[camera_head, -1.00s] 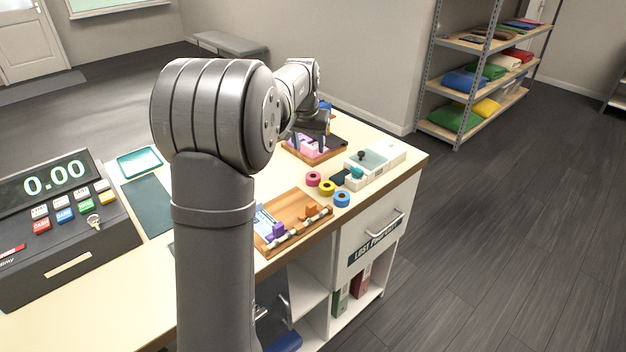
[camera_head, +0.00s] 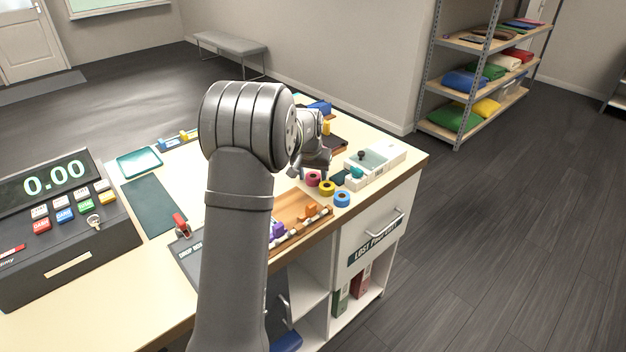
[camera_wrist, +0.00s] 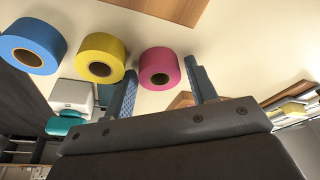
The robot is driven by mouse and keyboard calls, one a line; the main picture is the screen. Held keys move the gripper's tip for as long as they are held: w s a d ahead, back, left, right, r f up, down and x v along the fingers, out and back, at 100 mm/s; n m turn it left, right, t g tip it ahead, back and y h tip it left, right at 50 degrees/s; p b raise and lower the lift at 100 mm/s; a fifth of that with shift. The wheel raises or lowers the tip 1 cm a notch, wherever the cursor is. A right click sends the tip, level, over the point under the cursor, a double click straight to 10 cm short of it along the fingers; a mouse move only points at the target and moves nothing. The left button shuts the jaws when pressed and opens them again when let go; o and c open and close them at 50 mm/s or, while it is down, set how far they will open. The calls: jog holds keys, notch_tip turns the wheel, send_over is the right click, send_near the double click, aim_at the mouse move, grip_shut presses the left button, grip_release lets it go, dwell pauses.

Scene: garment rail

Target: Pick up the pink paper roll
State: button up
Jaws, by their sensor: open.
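The pink paper roll (camera_head: 313,179) stands on the counter at the end of a short row of rolls. In the wrist view the pink roll (camera_wrist: 149,62) lies between the tips of my two fingers, its round hole visible. My gripper (camera_wrist: 160,72) is open, with one finger on each side of the roll. I cannot tell whether either finger touches it. In the head view my gripper (camera_head: 303,172) is close beside the roll and partly hidden by my arm.
The yellow roll (camera_head: 327,188) and blue roll (camera_head: 342,199) stand beside the pink one. The yellow roll (camera_wrist: 98,45) is close to my left finger. A wooden tray (camera_head: 291,205) with small items lies nearby. A white box (camera_head: 375,160) stands at the right.

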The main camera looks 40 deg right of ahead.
jog(key=c, duration=0.7)
jog(key=shift+c, duration=0.2)
jog(key=shift+r, duration=0.1)
